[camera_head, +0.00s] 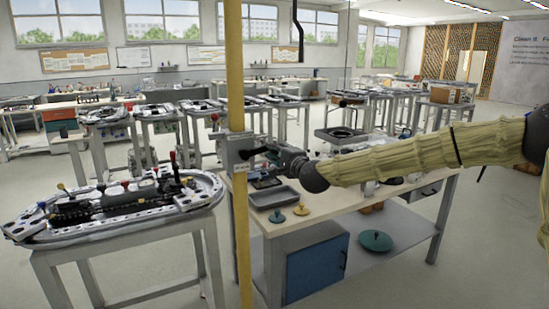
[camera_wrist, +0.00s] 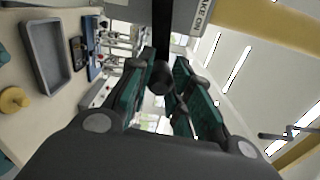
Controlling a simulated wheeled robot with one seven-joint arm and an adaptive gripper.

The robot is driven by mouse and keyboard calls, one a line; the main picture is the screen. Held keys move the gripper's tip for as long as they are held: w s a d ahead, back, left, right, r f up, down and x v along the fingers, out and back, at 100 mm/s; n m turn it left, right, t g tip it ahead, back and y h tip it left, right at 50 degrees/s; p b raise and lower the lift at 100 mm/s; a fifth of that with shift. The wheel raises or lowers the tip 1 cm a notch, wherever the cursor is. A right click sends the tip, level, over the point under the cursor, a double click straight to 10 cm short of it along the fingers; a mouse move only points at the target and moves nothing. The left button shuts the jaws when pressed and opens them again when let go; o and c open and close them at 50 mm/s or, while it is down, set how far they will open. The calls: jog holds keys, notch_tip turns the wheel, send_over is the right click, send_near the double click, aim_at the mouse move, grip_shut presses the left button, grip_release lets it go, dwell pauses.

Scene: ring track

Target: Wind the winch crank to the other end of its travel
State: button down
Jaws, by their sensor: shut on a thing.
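The winch is a grey box (camera_head: 236,150) fixed to a yellow upright post (camera_head: 240,60) in the head view. Its grey face also shows at the top of the wrist view (camera_wrist: 178,12), beside a label partly reading "TAKE ON". My gripper (camera_head: 272,153) is at the right side of the winch. In the wrist view, the green-padded fingers of my gripper (camera_wrist: 165,82) close around the round black crank knob (camera_wrist: 161,77). A dark crank bar (camera_wrist: 161,38) runs from the knob up towards the winch face. The finger contact is partly hidden in the head view.
A workbench (camera_head: 330,207) stands below my arm, with a grey tray (camera_head: 273,197), a teal weight (camera_head: 277,216) and a yellow weight (camera_head: 301,210). A ring-track table (camera_head: 110,225) stands at left. Floor is clear at the right front (camera_head: 440,280).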

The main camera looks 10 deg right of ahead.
jog(key=shift+f+m+b, duration=0.5)
jog(key=shift+f, duration=0.1)
jog(key=c, duration=1.3)
grip_release()
jog(key=shift+r, duration=0.15)
jog(key=shift+o, duration=0.2)
jog(key=shift+s, duration=0.1)
jog(key=v, duration=1.1)
jog(key=shift+s+d, duration=0.15)
jog(key=shift+s, duration=0.25)
